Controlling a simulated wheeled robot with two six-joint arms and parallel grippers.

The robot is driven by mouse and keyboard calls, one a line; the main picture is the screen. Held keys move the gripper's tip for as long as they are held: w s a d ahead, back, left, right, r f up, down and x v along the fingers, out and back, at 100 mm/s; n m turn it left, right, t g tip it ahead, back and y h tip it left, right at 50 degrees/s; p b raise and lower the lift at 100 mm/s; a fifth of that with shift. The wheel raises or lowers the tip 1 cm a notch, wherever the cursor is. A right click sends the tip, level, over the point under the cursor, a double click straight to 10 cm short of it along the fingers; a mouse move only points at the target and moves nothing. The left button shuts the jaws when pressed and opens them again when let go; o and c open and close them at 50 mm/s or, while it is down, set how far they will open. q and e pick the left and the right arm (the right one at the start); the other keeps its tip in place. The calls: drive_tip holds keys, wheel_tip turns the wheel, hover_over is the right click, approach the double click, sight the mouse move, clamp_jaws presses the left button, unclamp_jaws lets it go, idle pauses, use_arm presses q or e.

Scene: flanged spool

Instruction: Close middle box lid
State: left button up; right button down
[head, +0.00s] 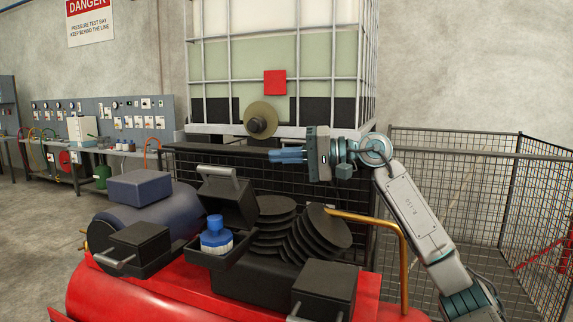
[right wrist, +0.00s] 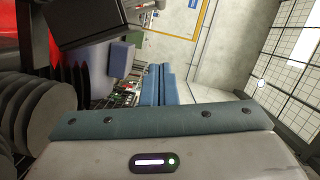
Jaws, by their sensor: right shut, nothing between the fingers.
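The middle box (head: 213,257) is dark and stands open on the red machine. Its lid (head: 228,205) is tipped up at the back, with a grey handle (head: 219,174) at its top edge. A blue round-topped brush (head: 216,232) with pale bristles sits in the box. My right gripper (head: 272,155) reaches in from the right, above and to the right of the raised lid and apart from it. Its blue fingers are shut and empty, pointing left. They also show in the right wrist view (right wrist: 160,72), with a dark box-like part (right wrist: 88,22) at upper left. My left gripper is out of view.
Dark boxes with front handles stand left (head: 140,245) and right (head: 325,287), both closed. Black discs (head: 290,232) fan out right of the middle box. A brass pipe (head: 375,218) bends at right. A caged tank (head: 275,65) stands behind.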

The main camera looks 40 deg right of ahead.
sight(234, 171)
drive_tip(key=w+a+f+m+p, duration=0.1)
drive_tip(key=w+a+p, duration=0.1)
drive_tip(key=w+a+m+p, duration=0.1)
drive_tip(key=w+m+p, duration=0.1)
drive_tip(key=p, duration=0.1)
drive_tip(key=w+a+f+m+p, duration=0.1)
drive_tip(key=w+a+p, duration=0.1)
drive_tip(key=p, duration=0.1)
drive_tip(key=shift+a+f+m+t+y, duration=0.3)
drive_tip(key=shift+a+t+y, duration=0.05)
drive_tip(key=shift+t+y, duration=0.05)
drive_tip(key=a+p, duration=0.1)
drive_tip(key=s+a+p, duration=0.1)
drive_tip(key=shift+a+p, duration=0.3)
drive_tip(key=shift+a, duration=0.1)
drive_tip(key=shift+s+a+r, duration=0.1)
drive_tip(key=shift+s+a, duration=0.3)
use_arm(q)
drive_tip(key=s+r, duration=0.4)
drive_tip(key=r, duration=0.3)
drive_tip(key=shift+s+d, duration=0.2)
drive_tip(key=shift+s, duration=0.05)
use_arm(e)
drive_tip(key=shift+w, duration=0.15)
